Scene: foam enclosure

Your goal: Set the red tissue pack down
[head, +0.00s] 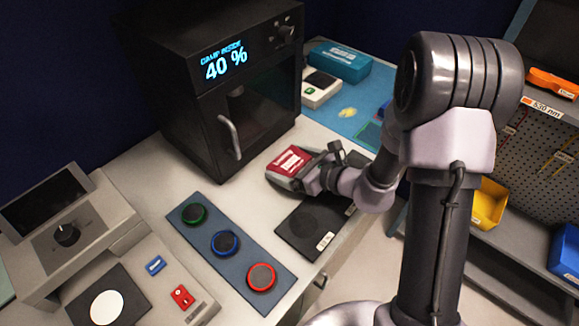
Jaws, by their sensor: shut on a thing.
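The red tissue pack (289,161), red with a white label, is at the end of my arm near the middle of the counter. My gripper (294,175) is shut on the pack. The fingers are mostly hidden by the pack and the wrist. The pack appears close above the white counter (255,175), in front of the black oven-like box. I cannot tell whether it touches the counter.
The black box (190,110) with a "40 %" display stands behind. A blue panel (205,235) with green, blue and red buttons lies in front, and a dark plate (305,228) is beside it. A blue mat (335,112) with boxes is at the back.

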